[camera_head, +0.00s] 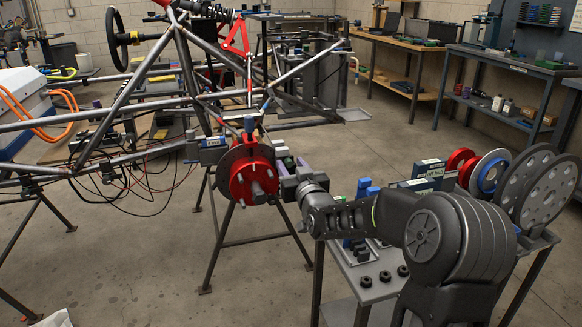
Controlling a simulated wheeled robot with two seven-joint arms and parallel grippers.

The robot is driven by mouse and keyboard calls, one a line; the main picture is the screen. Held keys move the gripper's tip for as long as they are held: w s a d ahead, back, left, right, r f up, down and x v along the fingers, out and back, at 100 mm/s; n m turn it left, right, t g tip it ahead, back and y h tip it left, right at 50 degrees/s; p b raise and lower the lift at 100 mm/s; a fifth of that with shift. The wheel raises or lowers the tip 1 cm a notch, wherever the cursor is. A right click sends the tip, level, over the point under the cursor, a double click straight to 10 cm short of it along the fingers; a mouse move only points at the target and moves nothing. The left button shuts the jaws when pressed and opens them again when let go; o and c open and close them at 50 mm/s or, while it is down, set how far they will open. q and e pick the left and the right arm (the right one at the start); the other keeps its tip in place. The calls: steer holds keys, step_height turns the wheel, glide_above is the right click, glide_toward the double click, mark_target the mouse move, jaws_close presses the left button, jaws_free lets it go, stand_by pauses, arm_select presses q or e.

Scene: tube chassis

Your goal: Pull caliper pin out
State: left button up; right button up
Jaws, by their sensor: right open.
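A red wheel hub (241,181) with studs sits in front of a dark brake disc (231,157) at the corner of the tube chassis (112,77). My right gripper (281,181) is at the right side of the hub, with its arm coming in from the lower right. It is open. Small grey and purple parts (286,161) show just above the gripper, beside the disc. I cannot make out the caliper pin; it is too small or hidden by the gripper. My left gripper is not in view.
A metal cart (366,317) at the right holds discs (551,190), blue parts (363,187) and black nuts (384,276). Stands (219,247) carry the chassis. Loose wires (137,185) hang at the left. The floor between the chassis and the benches is clear.

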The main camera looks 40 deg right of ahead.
steer(key=shift+w+d, duration=0.1)
steer(key=shift+w, duration=0.15)
jaws_close()
stand_by(0.3)
stand_by(0.9)
